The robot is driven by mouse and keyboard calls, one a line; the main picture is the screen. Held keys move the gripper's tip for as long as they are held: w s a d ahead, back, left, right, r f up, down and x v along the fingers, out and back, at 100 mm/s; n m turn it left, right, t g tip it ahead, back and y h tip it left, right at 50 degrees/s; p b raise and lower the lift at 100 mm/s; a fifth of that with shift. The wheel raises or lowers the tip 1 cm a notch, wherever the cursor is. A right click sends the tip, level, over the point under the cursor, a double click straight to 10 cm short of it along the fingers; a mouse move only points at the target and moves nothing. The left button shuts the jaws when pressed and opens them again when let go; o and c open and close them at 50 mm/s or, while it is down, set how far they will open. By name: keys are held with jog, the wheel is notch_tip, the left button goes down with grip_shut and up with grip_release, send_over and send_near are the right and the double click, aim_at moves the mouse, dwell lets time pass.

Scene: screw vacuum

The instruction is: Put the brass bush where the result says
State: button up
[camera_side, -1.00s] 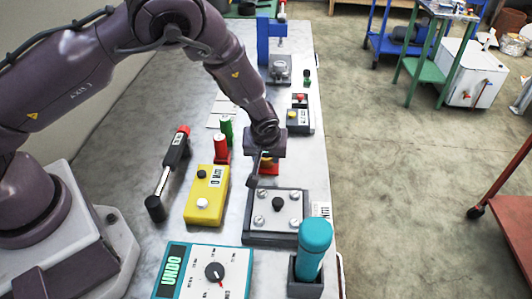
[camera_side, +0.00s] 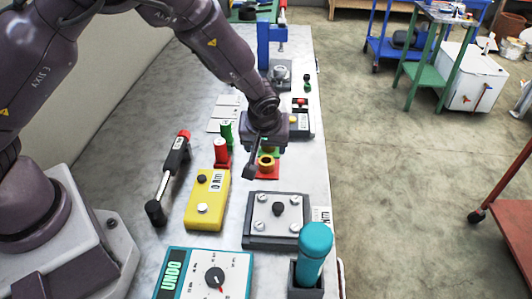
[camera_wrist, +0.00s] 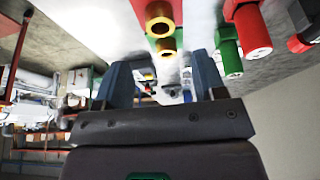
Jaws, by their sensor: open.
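A brass bush (camera_side: 266,162) stands on a red pad (camera_side: 268,173) on the bench in the side view, just below my gripper (camera_side: 262,146). In the wrist view a brass ring (camera_wrist: 158,20) shows on the red pad, and a second brass ring (camera_wrist: 166,46) shows by the green pad (camera_wrist: 150,43). My gripper (camera_wrist: 162,78) is open, with nothing seen between its two fingers. A display on the teal-edged box (camera_side: 172,275) reads UNDO. In the side view my gripper partly hides the green pad.
A yellow box (camera_side: 207,200), a black tool (camera_side: 172,170), a red cylinder (camera_side: 221,152) and a green cylinder (camera_side: 226,132) stand left. A blue press (camera_side: 264,45) stands behind.

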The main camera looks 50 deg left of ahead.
jog(key=s+a+r+m+h, duration=0.1)
jog(key=s+r, duration=0.2)
jog(key=r, duration=0.4)
jog(key=s+r+m+h, duration=0.1)
jog(key=s+r, duration=0.2)
jog(key=r, duration=0.4)
jog(key=s+a+r+m+t, duration=0.1)
jog(key=s+a+r+m, duration=0.1)
jog(key=s+r, duration=0.4)
jog(key=s+a+r+m+t+h, duration=0.1)
jog(key=s+r+m, duration=0.4)
jog(key=s, duration=0.7)
jog(key=shift+a+r, duration=0.5)
jog(key=shift+a, duration=0.15)
